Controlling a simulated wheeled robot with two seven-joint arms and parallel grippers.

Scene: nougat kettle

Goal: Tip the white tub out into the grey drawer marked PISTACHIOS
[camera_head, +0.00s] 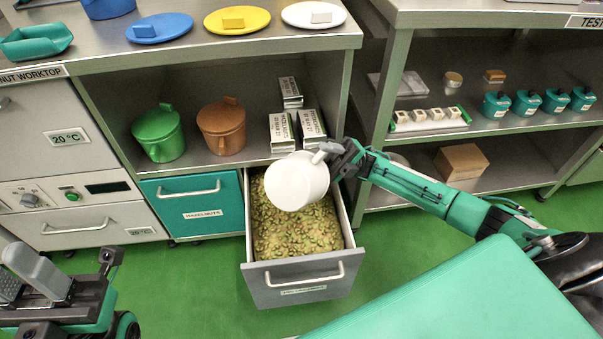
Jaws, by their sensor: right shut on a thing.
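The grey drawer (305,268) is pulled open below the worktop and is full of green-brown nuts (295,232). The label on its front is too small to read surely. The white tub (296,182) is held above the back part of the drawer, tilted, with a smooth round white face towards me. I see nothing falling from it, and its inside is hidden. My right gripper (328,154) comes in from the right and is shut on the tub's handle. My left gripper (72,264) is at the lower left, open and empty, away from the drawer.
A teal drawer marked HAZELNUTS (195,203) is shut on the left. A green pot (158,134), a brown pot (221,127) and several labelled boxes (283,132) stand on the shelf behind. A right-hand rack (384,110) stands close to my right arm. Green floor is clear in front.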

